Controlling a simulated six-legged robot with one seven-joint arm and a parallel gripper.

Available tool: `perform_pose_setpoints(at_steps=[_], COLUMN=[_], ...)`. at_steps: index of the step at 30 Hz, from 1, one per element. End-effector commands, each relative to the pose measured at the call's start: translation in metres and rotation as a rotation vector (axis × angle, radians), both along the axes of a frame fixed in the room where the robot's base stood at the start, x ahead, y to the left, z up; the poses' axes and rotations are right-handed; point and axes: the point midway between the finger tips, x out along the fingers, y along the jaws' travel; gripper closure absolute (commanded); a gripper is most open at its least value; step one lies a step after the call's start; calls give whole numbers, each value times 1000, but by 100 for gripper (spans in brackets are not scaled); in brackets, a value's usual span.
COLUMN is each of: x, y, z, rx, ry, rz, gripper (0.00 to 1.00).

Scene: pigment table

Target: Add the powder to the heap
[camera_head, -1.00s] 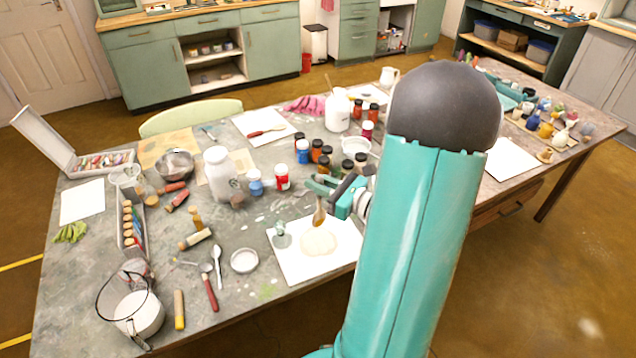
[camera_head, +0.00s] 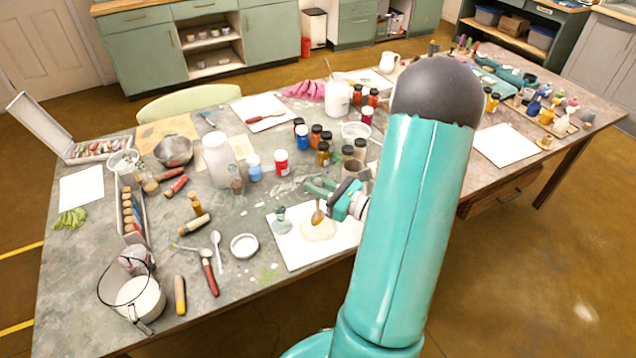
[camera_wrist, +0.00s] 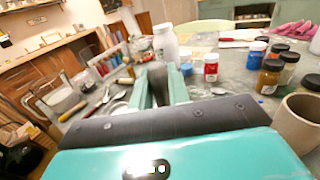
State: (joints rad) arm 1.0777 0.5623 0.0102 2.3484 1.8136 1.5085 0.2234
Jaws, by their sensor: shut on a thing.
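My gripper (camera_head: 324,190) is shut on the handle of a small scoop (camera_head: 318,216), whose bowl hangs downward and shows a yellow-brown tone. In the wrist view a dark brown handle (camera_wrist: 157,76) stands between the two fingers (camera_wrist: 160,92). The pale cream heap (camera_head: 320,231) lies on a white sheet (camera_head: 297,258) near the table's front edge. The scoop's tip overlaps the heap's upper part in the head view; I cannot tell whether it touches. Whether powder is left in the scoop is too small to tell.
A glass muller (camera_head: 282,222) stands on the sheet just left of the heap. A small white dish (camera_head: 244,246) lies further left. Several pigment jars (camera_head: 323,152) and a brown cup (camera_head: 356,170) stand behind my gripper. A large white jar (camera_head: 217,160) is behind left.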

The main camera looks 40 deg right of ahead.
Motion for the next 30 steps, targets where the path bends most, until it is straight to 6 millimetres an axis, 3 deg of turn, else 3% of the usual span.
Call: perform_pose_setpoints(at_steps=[30], x=[0], y=[0], z=[-5], rx=[-1], ry=[0], rz=[0], gripper=[95])
